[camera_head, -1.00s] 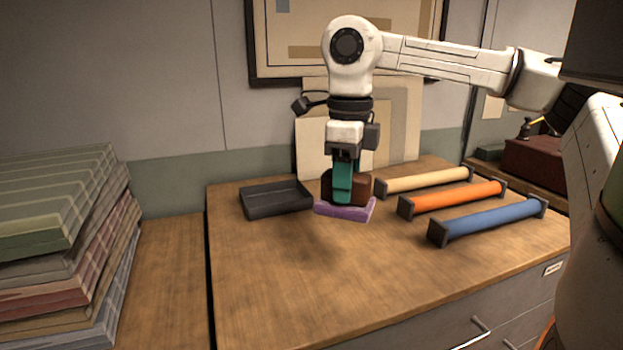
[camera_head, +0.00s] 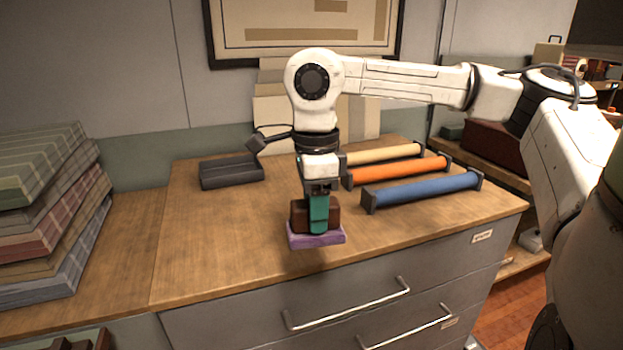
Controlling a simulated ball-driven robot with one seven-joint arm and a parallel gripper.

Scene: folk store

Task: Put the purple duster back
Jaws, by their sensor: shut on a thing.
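The purple duster (camera_head: 315,238) has a dark brown block-like top and a flat purple underside. My gripper (camera_head: 318,215), with teal fingers, is shut on the brown top and points straight down. The duster is level, near the front edge of the wooden counter; I cannot tell whether it touches the wood or hangs just above it. A dark grey shallow tray (camera_head: 232,183) lies on the counter at the back left and looks empty.
Cream (camera_head: 385,154), orange (camera_head: 400,170) and blue (camera_head: 420,191) rolls with dark end blocks lie right of my gripper. Folded plaid cloths (camera_head: 45,215) are stacked at far left. Drawers with handles (camera_head: 350,305) are below the counter. The counter's left front is clear.

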